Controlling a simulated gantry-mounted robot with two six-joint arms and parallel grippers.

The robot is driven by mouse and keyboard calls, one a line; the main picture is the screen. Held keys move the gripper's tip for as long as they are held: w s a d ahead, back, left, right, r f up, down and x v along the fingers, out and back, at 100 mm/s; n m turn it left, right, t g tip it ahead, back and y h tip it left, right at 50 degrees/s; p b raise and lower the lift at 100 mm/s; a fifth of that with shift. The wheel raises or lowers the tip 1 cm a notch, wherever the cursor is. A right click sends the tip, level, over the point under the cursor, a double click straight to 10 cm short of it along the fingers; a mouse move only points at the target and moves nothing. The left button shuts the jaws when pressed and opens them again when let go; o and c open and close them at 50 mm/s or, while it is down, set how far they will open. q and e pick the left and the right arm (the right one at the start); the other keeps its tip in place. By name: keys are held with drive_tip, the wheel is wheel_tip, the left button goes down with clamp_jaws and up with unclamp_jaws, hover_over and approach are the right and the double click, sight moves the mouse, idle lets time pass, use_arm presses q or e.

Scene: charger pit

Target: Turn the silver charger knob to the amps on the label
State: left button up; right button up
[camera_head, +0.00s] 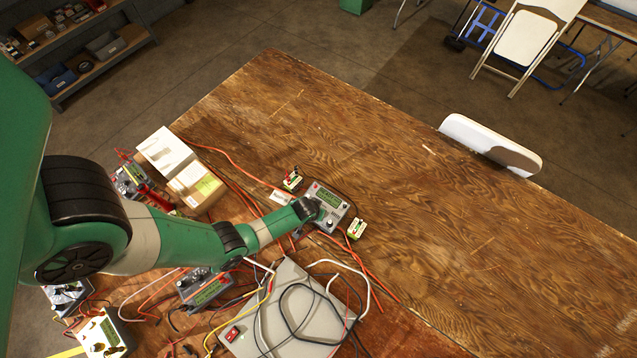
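A grey charger (329,196) with a green display lies near the middle of the wooden table (470,230). My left arm reaches in from the left, and its gripper (307,210) is over the charger's near left part, covering some of its face. The fingers are too small and dark to tell whether they are open or touch a knob. The silver knob cannot be made out clearly. Small green-and-white blocks, one behind the charger (292,180) and one to its right (356,228), stand close by. A small pale label (280,198) lies left of the charger; its text is unreadable.
A grey box (270,330) with a red switch and tangled cables lies in front. Other devices stand at left, including one with a green display (203,291).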

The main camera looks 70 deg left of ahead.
use_arm(q)
clamp_jaws()
drive_tip(key=shift+m, duration=0.4)
drive_tip(key=m, duration=0.3)
drive_tip(key=shift+a+m+t+h, duration=0.1)
drive_tip(key=shift+m+t+h, duration=0.2)
drive_tip(key=shift+h, duration=0.1)
drive_tip(key=m, duration=0.3)
drive_tip(key=shift+a+m+h, duration=0.1)
drive_tip(key=shift+m+h, duration=0.2)
drive_tip(key=m+h, duration=0.1)
drive_tip(key=m, duration=0.4)
drive_tip(key=shift+a+m+b, duration=0.1)
drive_tip(key=shift+m+b, duration=0.2)
drive_tip(key=shift+b, duration=0.1)
drive_tip(key=m+h, duration=0.1)
drive_tip(key=m, duration=0.3)
drive_tip(key=shift+m, duration=0.4)
